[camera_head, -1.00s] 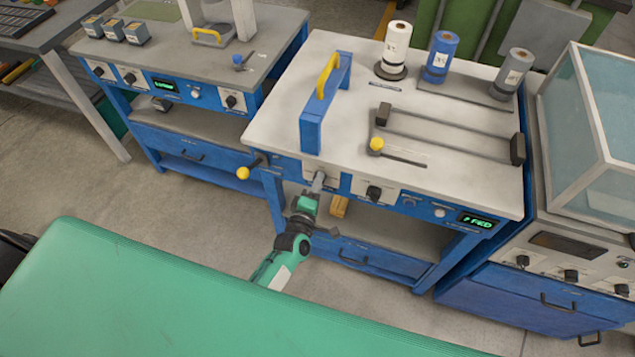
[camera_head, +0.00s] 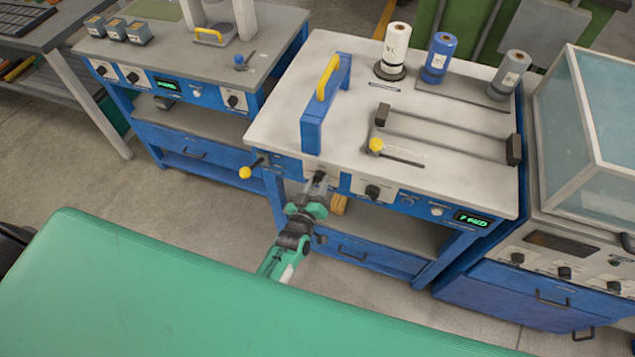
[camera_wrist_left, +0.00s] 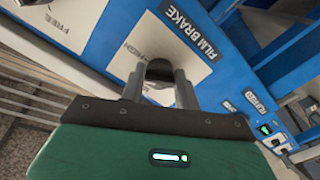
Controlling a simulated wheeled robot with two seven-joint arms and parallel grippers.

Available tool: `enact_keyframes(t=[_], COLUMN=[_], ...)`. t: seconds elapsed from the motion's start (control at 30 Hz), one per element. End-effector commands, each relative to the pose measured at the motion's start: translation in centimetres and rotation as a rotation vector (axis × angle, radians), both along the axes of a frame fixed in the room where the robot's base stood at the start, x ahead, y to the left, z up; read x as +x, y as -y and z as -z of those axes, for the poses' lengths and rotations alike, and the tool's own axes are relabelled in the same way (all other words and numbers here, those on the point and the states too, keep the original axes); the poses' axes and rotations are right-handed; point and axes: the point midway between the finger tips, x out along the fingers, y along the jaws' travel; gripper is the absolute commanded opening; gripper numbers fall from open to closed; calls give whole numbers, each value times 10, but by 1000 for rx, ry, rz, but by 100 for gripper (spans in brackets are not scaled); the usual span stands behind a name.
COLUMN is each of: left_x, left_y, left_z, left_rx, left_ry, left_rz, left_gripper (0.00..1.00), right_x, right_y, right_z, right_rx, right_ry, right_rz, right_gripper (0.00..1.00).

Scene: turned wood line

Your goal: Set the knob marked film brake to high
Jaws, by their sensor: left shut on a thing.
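The film brake knob (camera_wrist_left: 158,72) shows in the left wrist view as a dark round shape on a pale plate (camera_wrist_left: 185,65). My left gripper (camera_wrist_left: 160,82) is shut on the knob, one finger on each side. In the head view my left gripper (camera_head: 317,186) reaches the front panel of the pale-topped blue bench (camera_head: 285,125), and the knob is mostly hidden. Which way the knob's pointer faces cannot be told. My right gripper is not in view.
Another dark knob (camera_head: 373,192) sits to the right on the same panel, with a green display (camera_head: 472,219) further right. A yellow-tipped lever (camera_head: 246,172) sticks out to the left. A green padded surface (camera_head: 190,290) fills the foreground.

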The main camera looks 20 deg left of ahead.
Motion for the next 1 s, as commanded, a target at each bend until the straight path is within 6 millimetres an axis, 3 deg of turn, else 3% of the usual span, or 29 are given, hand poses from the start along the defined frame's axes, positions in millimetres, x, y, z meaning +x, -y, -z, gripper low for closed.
enact_keyframes(t=[0.5, 1.0], left_x=[-1, -1], left_y=[-1, -2], left_z=[2, 3], left_rx=[410, 543], left_ry=[9, 14], left_rz=[1, 1], left_gripper=[9, 9], right_x=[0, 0], right_y=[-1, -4], right_z=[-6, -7], right_rx=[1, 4], right_ry=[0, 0], right_rz=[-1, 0], right_gripper=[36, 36])
